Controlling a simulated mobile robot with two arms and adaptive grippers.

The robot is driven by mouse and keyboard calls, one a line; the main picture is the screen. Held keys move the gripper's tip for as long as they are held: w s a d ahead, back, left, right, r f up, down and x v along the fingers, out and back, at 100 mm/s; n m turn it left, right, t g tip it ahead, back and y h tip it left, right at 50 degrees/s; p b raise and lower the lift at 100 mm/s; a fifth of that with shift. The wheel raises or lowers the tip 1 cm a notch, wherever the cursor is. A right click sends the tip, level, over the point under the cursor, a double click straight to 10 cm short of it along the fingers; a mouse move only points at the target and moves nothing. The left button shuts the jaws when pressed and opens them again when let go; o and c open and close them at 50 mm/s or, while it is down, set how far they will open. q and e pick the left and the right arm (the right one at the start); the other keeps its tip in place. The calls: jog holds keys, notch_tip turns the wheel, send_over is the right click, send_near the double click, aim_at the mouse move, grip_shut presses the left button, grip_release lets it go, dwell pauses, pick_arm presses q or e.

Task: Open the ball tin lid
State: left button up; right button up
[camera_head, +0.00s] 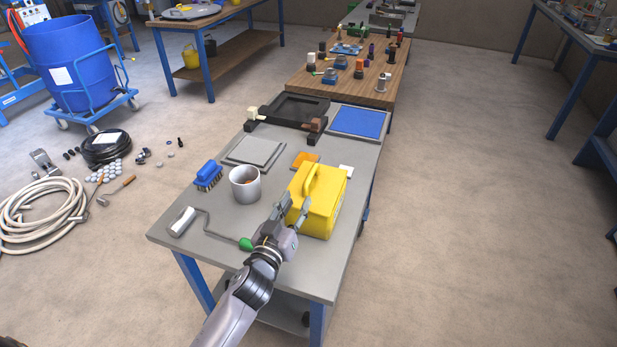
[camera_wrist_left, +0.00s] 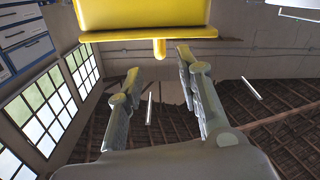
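The yellow tin (camera_head: 318,220) stands at the near right part of the grey table, its lid on top with an arched yellow handle (camera_head: 311,182). In the left wrist view its yellow body (camera_wrist_left: 145,14) and a projecting rim (camera_wrist_left: 120,36) fill the top, with a small yellow tab (camera_wrist_left: 160,50) sticking out. My left gripper (camera_head: 294,208) is at the tin's near left side. In the left wrist view its two fingers (camera_wrist_left: 158,65) are spread, with the tab between their tips and a gap on each side. My right gripper is not in view.
A grey cup (camera_head: 245,185) stands left of the tin. A paint roller (camera_head: 183,221) with a green grip (camera_head: 246,244) lies in front, close to my left arm. A blue brush (camera_head: 208,174), an orange piece (camera_head: 305,159) and a blue mat (camera_head: 358,122) lie farther back.

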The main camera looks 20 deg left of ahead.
aim_at(304, 188)
pick_arm(q)
jog(key=w, duration=0.9)
jog(key=shift+w+d+p, duration=0.2)
jog(key=shift+p, duration=0.1)
jog(key=shift+c, duration=0.2)
grip_shut()
